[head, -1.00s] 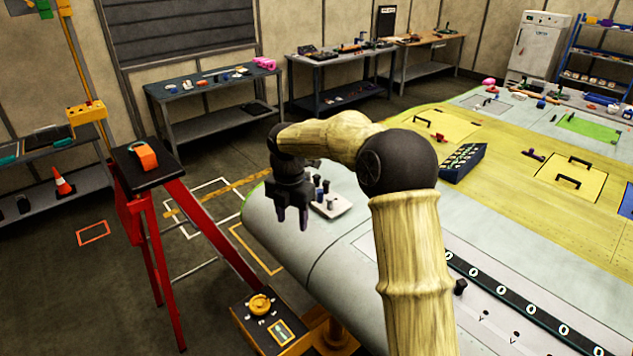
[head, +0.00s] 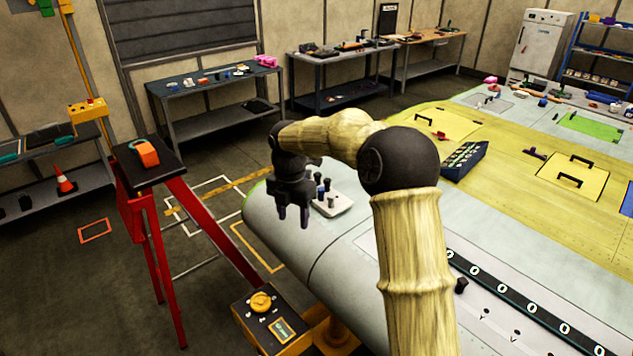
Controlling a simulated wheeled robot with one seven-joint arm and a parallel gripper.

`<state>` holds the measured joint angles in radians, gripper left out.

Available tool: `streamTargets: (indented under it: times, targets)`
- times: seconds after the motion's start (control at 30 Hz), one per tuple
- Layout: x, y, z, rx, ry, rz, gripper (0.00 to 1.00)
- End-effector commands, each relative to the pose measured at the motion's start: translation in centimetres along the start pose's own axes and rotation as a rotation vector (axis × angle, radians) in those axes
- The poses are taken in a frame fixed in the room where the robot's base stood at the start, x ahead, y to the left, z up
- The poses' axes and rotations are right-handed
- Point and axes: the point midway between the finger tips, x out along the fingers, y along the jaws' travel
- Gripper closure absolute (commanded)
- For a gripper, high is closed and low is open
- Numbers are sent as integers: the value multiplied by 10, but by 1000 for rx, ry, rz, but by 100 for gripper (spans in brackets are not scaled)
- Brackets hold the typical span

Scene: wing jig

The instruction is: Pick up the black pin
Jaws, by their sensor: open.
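My gripper (head: 293,216) points down with its fingers apart and nothing between them. It hangs above the rounded left edge of the pale wing (head: 330,250). A small white holder (head: 343,207) sits on the wing just right of the gripper, with several short pins standing in it. A black pin (head: 318,179) stands at its back, a blue one (head: 320,191) is near it, and a dark grey one is in front. My wrist partly covers the holder's left side. A separate small black peg (head: 461,286) stands on the wing beside the black strip, right of my arm.
A black strip with white rings (head: 520,303) runs along the wing. A dark blue tray (head: 464,162) and yellow panels with black handles (head: 570,179) lie farther back. A red stand (head: 140,220) with an orange tape roll and a control box (head: 270,318) are at left.

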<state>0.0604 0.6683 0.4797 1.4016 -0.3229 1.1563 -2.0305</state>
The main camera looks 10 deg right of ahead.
Motion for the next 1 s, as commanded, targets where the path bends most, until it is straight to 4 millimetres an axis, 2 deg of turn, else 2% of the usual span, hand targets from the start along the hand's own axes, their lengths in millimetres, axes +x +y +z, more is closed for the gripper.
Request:
streamTargets:
  times: [0.17, 0.37, 0.77, 1.0]
  targets:
    - [8, -8, -6, 92, -10, 2, 52]
    - [33, -40, -22, 439, -33, 20, 52]
    - [91, -140, -66, 1408, -36, 128, 52]
    - [128, -205, -100, 2025, 23, 222, 52]
